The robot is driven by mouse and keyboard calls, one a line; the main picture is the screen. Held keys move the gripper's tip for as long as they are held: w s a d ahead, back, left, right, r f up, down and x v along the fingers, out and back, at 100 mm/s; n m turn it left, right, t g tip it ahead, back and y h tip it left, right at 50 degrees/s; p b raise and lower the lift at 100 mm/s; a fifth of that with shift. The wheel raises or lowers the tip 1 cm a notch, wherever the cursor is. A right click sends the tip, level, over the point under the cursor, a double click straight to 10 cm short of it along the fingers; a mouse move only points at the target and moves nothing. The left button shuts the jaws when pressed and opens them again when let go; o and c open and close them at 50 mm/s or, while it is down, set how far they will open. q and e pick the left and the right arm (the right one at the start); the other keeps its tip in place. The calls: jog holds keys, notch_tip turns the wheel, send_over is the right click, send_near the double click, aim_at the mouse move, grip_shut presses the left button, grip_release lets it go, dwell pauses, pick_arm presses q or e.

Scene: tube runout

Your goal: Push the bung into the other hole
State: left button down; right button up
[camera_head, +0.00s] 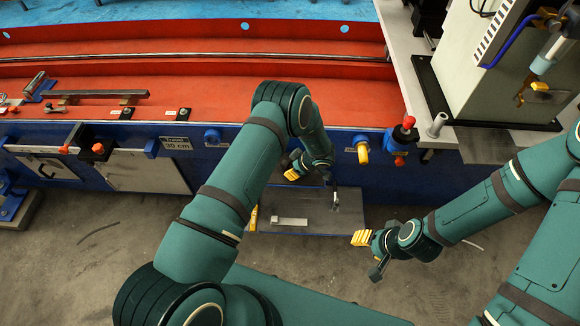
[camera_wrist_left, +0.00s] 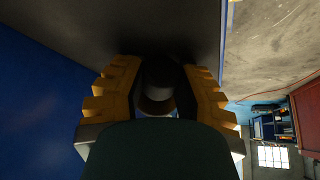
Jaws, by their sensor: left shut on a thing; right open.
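My left gripper (camera_head: 291,166) is at the blue side of the red-topped machine (camera_head: 230,95), with its yellow fingers toward the blue wall. In the left wrist view, its fingers (camera_wrist_left: 160,88) are shut on a dark round piece with a tan ring (camera_wrist_left: 157,104), which looks like the bung. The head view does not show this piece; my arm and fingers cover that spot. I cannot tell which is a hole. My right gripper (camera_head: 363,240) is open and empty, above the floor.
A low grey plate (camera_head: 340,215) with a pale metal block (camera_head: 290,221) lies below my left gripper. Red knobs (camera_head: 407,127) stand near the machine's right end. A grey cabinet (camera_head: 490,75) stands at the right. The floor at lower left is mostly clear.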

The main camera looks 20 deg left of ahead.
aim_at(289, 163)
pick_arm(q)
jog(key=shift+r+p, duration=2.1)
jog(key=shift+r, duration=0.9)
